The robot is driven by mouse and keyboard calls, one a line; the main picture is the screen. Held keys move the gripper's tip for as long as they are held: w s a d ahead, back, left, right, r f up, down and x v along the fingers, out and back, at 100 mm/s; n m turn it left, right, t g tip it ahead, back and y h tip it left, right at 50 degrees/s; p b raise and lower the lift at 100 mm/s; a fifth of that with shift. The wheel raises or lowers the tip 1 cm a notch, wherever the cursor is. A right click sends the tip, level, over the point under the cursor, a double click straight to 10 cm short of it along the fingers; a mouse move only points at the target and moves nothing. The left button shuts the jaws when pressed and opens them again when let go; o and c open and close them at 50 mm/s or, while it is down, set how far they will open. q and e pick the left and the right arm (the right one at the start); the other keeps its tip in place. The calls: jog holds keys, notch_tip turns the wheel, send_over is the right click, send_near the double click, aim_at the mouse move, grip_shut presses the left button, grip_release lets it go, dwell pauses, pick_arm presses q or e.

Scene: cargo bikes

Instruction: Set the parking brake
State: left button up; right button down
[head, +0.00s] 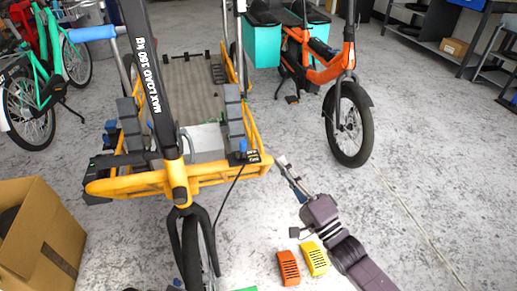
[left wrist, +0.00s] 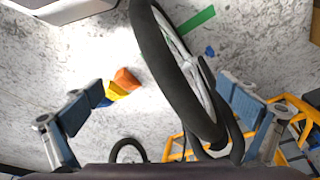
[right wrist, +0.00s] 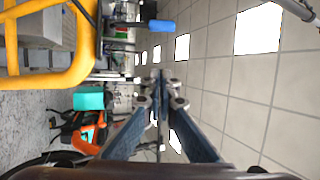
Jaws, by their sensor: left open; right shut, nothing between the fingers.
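The yellow cargo bike (head: 176,182) stands in front of me with its front wheel toward me. A small dark block (head: 243,158) with a blue part and white lettering sits at the right end of its front rail; the lettering is too small to read. I cannot tell for sure which part is the parking brake. My right gripper (head: 284,163) is shut and empty, right of that rail and apart from it. It also shows in the right wrist view (right wrist: 159,75). My left gripper (left wrist: 160,82) is open and empty in the left wrist view, with the front wheel (left wrist: 178,75) beyond it.
An orange bike (head: 345,95) with teal boxes stands behind on the right, a green bike (head: 40,90) on the left. A cardboard box (head: 40,235) is at the front left. Orange (head: 288,268) and yellow (head: 314,258) items lie near my right arm.

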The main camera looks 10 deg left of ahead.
aim_at(242, 150)
jog(key=shift+a, duration=0.1)
pick_arm(q)
jog(key=shift+w+f+b, duration=0.15)
jog(key=shift+f+b, duration=0.45)
jog(key=shift+b, duration=0.05)
jog(key=w, duration=0.1)
jog(key=w+t, duration=0.1)
jog(key=w+d, duration=0.1)
jog(key=shift+w+r+t, duration=0.15)
jog(key=shift+r+t, duration=0.15)
jog(key=shift+r, duration=0.05)
jog(key=shift+w+d+r+t+h+b, duration=0.15)
jog(key=shift+w+r+t, duration=0.05)
jog(key=shift+w, duration=0.2)
jog(key=shift+w+d+r+t+h+b, duration=0.1)
jog(key=shift+w+r+t+h+b, duration=0.1)
jog(key=shift+w, duration=0.4)
pick_arm(e)
jog(key=w+a+r, duration=0.2)
jog(key=w+a, duration=0.1)
jog(key=a, duration=0.5)
jog(key=shift+w+a+r, duration=0.15)
jog(key=shift+w+r, duration=0.05)
jog(key=shift+w, duration=0.05)
pick_arm(q)
jog(key=shift+r, duration=0.1)
